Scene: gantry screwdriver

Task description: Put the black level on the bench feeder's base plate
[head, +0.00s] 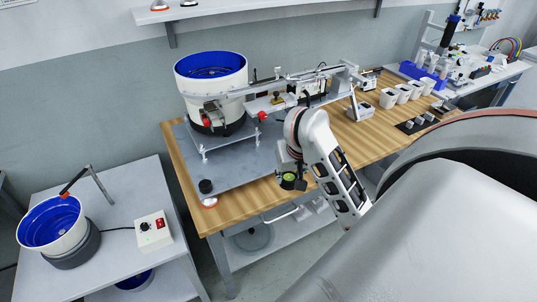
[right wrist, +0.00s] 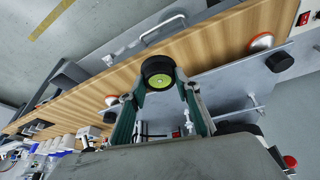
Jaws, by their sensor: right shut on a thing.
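The black level (head: 289,181), a small round black puck with a yellow-green vial on top, is held by my right gripper (head: 292,172). In the right wrist view the level (right wrist: 158,70) sits between the two fingertips (right wrist: 159,80), vial facing the camera. It is held in the air near the bench's front edge, right of the base plate's bare front part in the head view. The bench feeder's base plate (head: 236,173) is a flat grey metal sheet under the white feeder bowl (head: 212,78); it also shows in the right wrist view (right wrist: 234,82). My left gripper is not in view.
Posts and a rail (head: 215,145) stand on the plate. The plate's front middle is clear.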

